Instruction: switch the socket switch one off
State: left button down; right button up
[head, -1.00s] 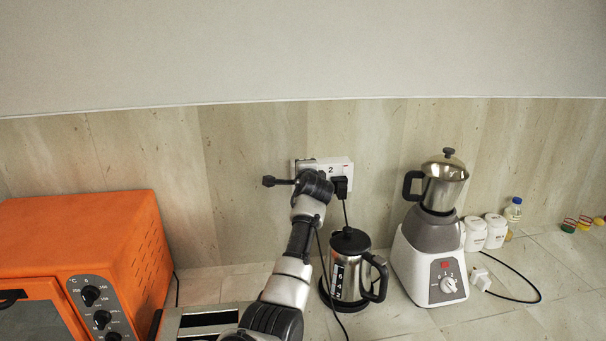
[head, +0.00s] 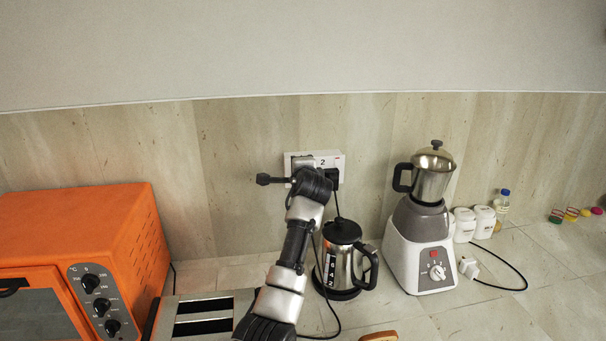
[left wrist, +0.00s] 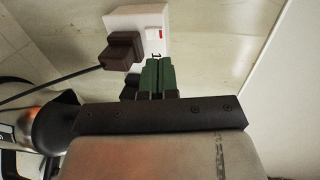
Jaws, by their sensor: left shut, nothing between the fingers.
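My right gripper is out of view.
A steel kettle (head: 340,258) stands below the socket, close to my left arm, with a black cord beside it. A white blender (head: 420,246) stands to the right. An orange oven (head: 90,240) and a toaster (head: 190,310) are at the left.

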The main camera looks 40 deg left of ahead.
pick_arm(q)
jog(key=s+d+r+b, duration=0.1)
jog(key=s+d+r, duration=0.1)
jog(key=s+d, duration=0.1)
jog(key=shift+s+d+r, duration=0.25)
jog(key=shift+d+r, duration=0.15)
jog(key=shift+d, duration=0.35)
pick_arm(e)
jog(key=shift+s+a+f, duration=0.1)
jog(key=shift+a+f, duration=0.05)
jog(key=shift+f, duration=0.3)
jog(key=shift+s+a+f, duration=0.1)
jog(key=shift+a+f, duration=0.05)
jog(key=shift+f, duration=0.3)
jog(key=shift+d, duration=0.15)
pick_arm(q)
jog(key=shift+f, duration=0.1)
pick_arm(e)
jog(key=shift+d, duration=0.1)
